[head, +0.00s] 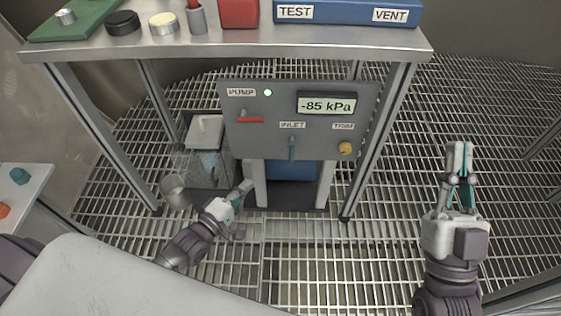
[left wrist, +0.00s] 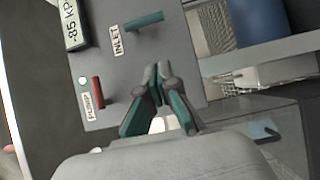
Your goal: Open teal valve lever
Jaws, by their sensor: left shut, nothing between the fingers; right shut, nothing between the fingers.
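The teal valve lever (head: 292,149) is on the grey panel (head: 258,141) under the INLET label, and points straight down in the head view. In the left wrist view the lever (left wrist: 145,22) lies above my fingertips, with a gap between. My left gripper (head: 247,185) is in front of the panel's lower left, below and to the left of the lever. Its fingertips (left wrist: 157,72) are together with nothing between them. My right gripper (head: 460,147) is far to the right of the panel over the grating, fingers together and empty.
A clear box (head: 206,165) stands left of the panel. A steel table (head: 230,40) overhangs it, and table legs flank it.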

